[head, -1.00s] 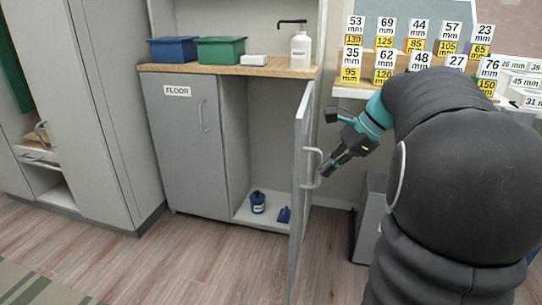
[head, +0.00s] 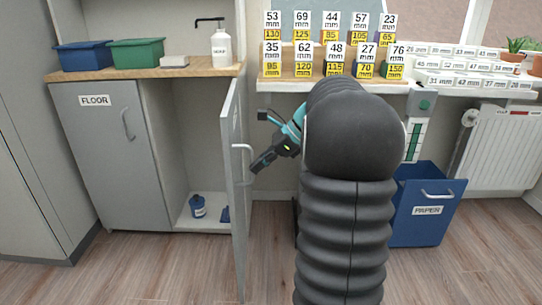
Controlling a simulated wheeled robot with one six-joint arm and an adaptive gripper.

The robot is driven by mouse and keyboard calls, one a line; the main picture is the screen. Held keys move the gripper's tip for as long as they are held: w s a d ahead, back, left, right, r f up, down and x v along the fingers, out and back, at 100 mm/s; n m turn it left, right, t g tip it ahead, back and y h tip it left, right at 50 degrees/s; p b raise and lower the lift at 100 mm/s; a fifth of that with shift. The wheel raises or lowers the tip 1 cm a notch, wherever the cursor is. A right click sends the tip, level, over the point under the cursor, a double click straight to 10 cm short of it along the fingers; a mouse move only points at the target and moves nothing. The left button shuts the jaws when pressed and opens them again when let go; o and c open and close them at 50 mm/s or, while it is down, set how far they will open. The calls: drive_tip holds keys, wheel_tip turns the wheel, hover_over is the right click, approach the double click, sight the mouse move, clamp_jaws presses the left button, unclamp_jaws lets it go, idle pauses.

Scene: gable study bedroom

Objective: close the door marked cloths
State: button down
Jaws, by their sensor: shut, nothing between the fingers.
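The cabinet has a shut left door marked FLOOR (head: 105,160). Its right door (head: 235,200) stands open, swung out toward me and seen nearly edge-on. No cloths label shows on the side in view. The open door has a pale handle (head: 248,165) on its right, outer face. My gripper (head: 255,169) is shut and empty beside that handle, on the outer side of the door. I cannot tell whether it touches the handle.
A blue bin (head: 72,55), a green bin (head: 136,52) and a pump bottle (head: 221,48) stand on the wooden counter (head: 150,73). A blue paper bin (head: 430,205) stands right of my arm. Number cards (head: 333,60) line a shelf behind. Wooden floor is clear in front.

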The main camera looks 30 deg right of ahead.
sight(232, 175)
drive_tip(key=shift+w+a+f, duration=0.1)
drive_tip(key=shift+w+a, duration=0.3)
drive_tip(key=shift+a, duration=0.25)
drive_tip(key=shift+w+a+f, duration=0.1)
drive_tip(key=shift+w+a, duration=0.25)
drive_tip(key=shift+a, duration=0.35)
drive_tip(key=shift+w+a+f, duration=0.1)
drive_tip(key=shift+w+a, duration=0.3)
drive_tip(key=shift+a, duration=0.25)
drive_tip(key=shift+a, duration=0.1)
